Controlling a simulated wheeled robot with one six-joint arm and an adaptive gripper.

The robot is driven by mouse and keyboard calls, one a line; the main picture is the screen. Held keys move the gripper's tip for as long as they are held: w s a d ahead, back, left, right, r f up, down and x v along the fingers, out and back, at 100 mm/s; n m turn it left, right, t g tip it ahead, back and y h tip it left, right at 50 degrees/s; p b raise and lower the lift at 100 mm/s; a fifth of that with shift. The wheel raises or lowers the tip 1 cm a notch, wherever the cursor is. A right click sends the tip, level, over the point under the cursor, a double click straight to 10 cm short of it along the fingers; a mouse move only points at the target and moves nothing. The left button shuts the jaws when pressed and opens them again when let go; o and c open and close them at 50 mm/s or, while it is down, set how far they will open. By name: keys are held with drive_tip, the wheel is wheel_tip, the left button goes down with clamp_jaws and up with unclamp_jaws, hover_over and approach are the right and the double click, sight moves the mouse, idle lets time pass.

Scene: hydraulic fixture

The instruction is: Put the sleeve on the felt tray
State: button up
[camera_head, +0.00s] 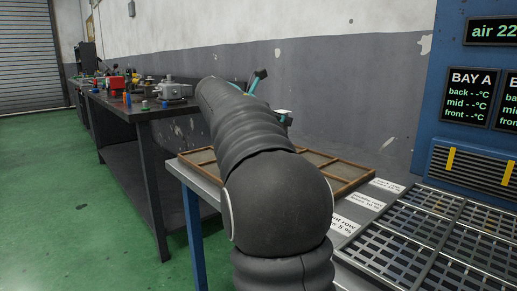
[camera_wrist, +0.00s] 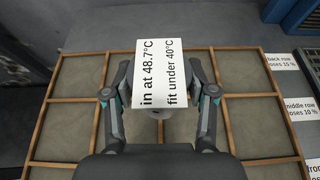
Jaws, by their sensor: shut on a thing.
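My gripper (camera_wrist: 160,97) is shut on the sleeve (camera_wrist: 160,114). Only a small grey part of the sleeve shows below its white card, which reads "in at 48.7°C, fit under 40°C". The card hides most of the sleeve. The felt tray (camera_wrist: 88,149), wooden-framed with grey-brown felt compartments, lies beneath the gripper in the wrist view. The sleeve appears over its middle column; whether it touches the felt I cannot tell. In the head view the tray (camera_head: 357,181) is partly hidden by my arm, and teal gripper parts (camera_head: 258,79) show behind the arm.
A slatted metal rack (camera_head: 405,232) stands right of the tray, with row label cards (camera_head: 362,200) between them. A blue panel (camera_head: 440,120) with bay readouts rises behind the rack. A dark bench (camera_head: 140,108) with assorted parts stands to the left. All visible tray compartments look empty.

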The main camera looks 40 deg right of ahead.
drive_tip(key=w+a+f, duration=0.1)
drive_tip(key=w, duration=0.1)
drive_tip(key=w+a+f, duration=0.1)
drive_tip(key=w, duration=0.1)
drive_tip(key=w+a+f, duration=0.1)
drive_tip(key=w+f, duration=0.1)
drive_tip(key=shift+w+b, duration=0.1)
drive_tip(key=shift+b, duration=0.2)
drive_tip(key=shift+f+b, duration=0.65)
drive_tip(key=shift+f, duration=1.35)
drive_tip(key=shift+f, duration=0.15)
drive_tip(key=o, duration=1.5)
drive_tip(key=shift+o, duration=0.2)
drive_tip(key=shift+a+r, duration=0.15)
drive_tip(key=shift+r, duration=0.1)
drive_tip(key=p+v, duration=0.1)
drive_tip(key=v, duration=1)
drive_tip(key=shift+a+r+p, duration=0.1)
drive_tip(key=shift+a+p, duration=0.15)
drive_tip(key=shift+p, duration=0.05)
